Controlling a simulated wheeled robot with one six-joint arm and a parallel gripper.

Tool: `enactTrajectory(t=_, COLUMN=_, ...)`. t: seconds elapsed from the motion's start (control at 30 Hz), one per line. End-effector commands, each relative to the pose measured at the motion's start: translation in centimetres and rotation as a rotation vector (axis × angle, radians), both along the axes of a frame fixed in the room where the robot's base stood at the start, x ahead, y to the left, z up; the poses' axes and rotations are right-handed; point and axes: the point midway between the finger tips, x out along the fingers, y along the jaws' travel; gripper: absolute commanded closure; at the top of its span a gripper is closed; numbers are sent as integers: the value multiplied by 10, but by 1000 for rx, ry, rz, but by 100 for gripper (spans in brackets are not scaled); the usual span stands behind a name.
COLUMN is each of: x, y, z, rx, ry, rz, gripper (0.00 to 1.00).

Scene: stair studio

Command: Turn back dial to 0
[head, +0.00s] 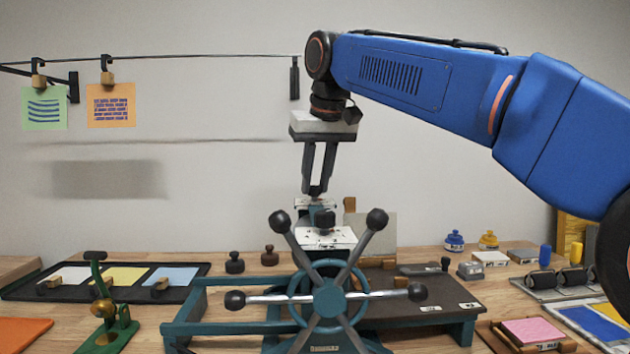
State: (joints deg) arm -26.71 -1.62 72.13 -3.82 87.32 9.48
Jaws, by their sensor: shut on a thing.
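My blue arm reaches in from the right, and my gripper (316,191) points straight down over the press. Its dark fingers are closed together at the back dial (302,203), a small pale plate at the rear of the press. They are shut on the dial's knob, which the fingertips mostly hide. The dial's marks and pointer are too small to read. A nearer pale plate with dark marks (340,236) and a black knob (324,217) stands in front of it, below my fingers.
The teal press wheel (328,297) with several black-knobbed spokes stands in front of the dials. A grey upright panel (376,232) is just right of them. A black tray with coloured cards (20,291) lies left. Ink bottles (454,240) stand right. A wire with hanging cards (110,106) runs behind.

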Motion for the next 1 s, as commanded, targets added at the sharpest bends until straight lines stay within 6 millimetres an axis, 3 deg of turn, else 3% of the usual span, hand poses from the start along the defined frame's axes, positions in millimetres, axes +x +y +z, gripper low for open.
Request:
enactTrajectory(t=0.5, x=2, y=-3, z=0, rx=1, ry=-2, rz=391, gripper=99)
enactTrajectory(t=1.0, x=2, y=-3, z=0, rx=1, ry=-1, rz=514, gripper=99)
